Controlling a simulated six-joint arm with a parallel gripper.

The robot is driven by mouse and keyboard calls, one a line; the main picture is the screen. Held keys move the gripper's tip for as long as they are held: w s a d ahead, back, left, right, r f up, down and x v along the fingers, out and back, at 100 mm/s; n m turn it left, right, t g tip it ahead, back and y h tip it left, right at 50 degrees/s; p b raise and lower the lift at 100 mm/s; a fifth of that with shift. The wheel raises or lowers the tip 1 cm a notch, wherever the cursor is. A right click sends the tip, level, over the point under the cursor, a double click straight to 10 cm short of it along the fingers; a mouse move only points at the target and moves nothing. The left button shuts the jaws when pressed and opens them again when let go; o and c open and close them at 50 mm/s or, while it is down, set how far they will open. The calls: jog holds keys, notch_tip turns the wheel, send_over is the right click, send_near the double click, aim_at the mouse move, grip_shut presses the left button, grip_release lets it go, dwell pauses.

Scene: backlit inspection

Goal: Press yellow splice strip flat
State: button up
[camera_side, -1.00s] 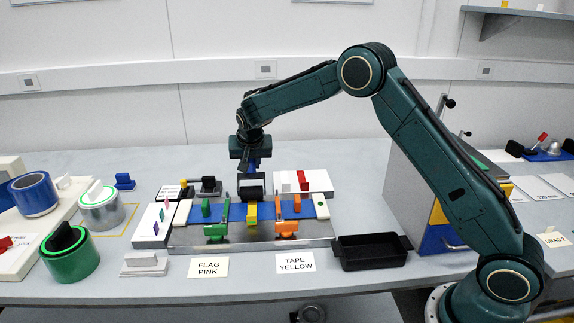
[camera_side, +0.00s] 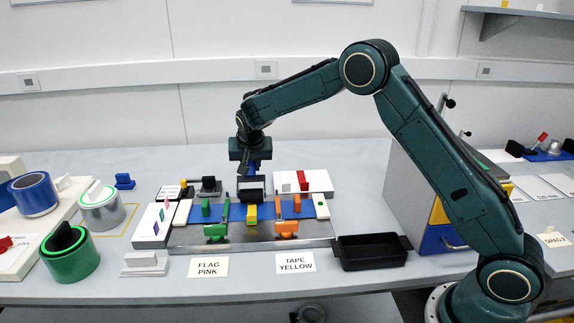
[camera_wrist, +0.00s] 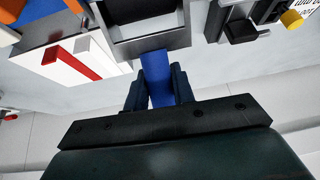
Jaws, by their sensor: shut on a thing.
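The yellow splice strip (camera_side: 252,213) lies across the blue web (camera_side: 270,211) at the middle of the metal plate in the side view. My gripper (camera_wrist: 160,84) is shut on the blue handle (camera_wrist: 158,68) of a pressing tool in the wrist view. The tool's dark, wide head (camera_side: 251,188) hangs below the fingers, just behind and above the yellow strip in the side view. I cannot tell whether the head touches the web. The yellow strip does not show in the wrist view, where the tool's grey-and-black head (camera_wrist: 148,35) fills the top middle.
A green clamp (camera_side: 216,231) and an orange clamp (camera_side: 287,228) stand either side of the yellow strip. A white block with a red strip (camera_side: 303,180) is behind right, and a small black-and-grey holder (camera_side: 208,186) behind left. A black tray (camera_side: 372,250) sits at right.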

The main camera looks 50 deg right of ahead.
aim_at(251, 174)
jog(key=shift+s+a+r, duration=0.1)
jog(key=shift+s+a, duration=0.75)
dwell(1.4)
jog(key=shift+s+a+f, duration=0.2)
jog(key=shift+s+a, duration=0.25)
jog(key=shift+s, duration=0.1)
dwell(0.6)
jog(key=shift+s+a+r, duration=0.15)
jog(key=shift+s+a, duration=0.55)
jog(key=shift+a, duration=0.05)
dwell(0.8)
jog(key=shift+s+a, duration=0.5)
dwell(1.0)
notch_tip(251, 174, up, 8)
jog(key=w+d, duration=0.1)
jog(key=shift+w+d, duration=0.25)
dwell(1.1)
